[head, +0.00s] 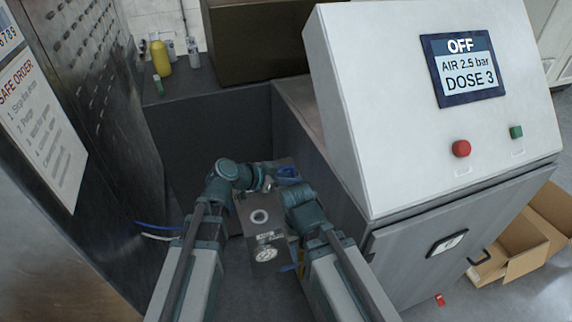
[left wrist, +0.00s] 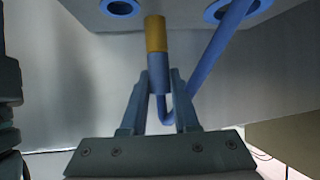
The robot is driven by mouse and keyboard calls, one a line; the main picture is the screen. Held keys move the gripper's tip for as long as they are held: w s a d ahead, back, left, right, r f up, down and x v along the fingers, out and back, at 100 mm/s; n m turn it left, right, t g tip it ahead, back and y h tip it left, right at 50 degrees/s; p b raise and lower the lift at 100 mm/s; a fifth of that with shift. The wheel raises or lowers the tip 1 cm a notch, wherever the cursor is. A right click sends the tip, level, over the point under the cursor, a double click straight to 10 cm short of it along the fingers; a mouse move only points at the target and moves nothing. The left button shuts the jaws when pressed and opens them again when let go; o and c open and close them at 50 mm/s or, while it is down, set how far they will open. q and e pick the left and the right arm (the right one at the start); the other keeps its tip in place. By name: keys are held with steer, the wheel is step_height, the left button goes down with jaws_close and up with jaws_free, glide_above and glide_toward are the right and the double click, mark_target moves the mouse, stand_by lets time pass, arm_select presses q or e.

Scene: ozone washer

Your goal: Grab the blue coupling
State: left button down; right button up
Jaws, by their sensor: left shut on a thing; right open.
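The blue coupling (left wrist: 158,72) is in the left wrist view, upright, with a yellow-brass upper part (left wrist: 155,34). My left gripper's fingers (left wrist: 159,92) are shut on its blue lower part. A blue hose (left wrist: 205,72) bends below the coupling and rises to the right. In the head view my left gripper (head: 266,184) is above the grey box with the gauge; the coupling cannot be made out there. My right gripper (head: 292,194) is lower and to the right, beside the box; its fingertips are largely hidden.
Two blue-ringed ports (left wrist: 120,7) are above the coupling. The grey box has a round port and a gauge (head: 266,253). The white control panel (head: 400,110) reads OFF and stands right. A dark metal wall (head: 95,110) bounds the left. Blue and white hoses (head: 158,228) lie left.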

arm_select(q)
steer(key=shift+s+d+r, duration=0.1)
steer(key=shift+s+d, duration=0.2)
steer(key=shift+s, duration=0.55)
steer(key=shift+s+d+r, duration=0.1)
steer(key=shift+s+d, duration=0.2)
steer(key=shift+s, duration=0.6)
steer(key=shift+s+d+r, duration=0.1)
steer(key=shift+s+d, duration=0.2)
steer(key=shift+s, duration=0.55)
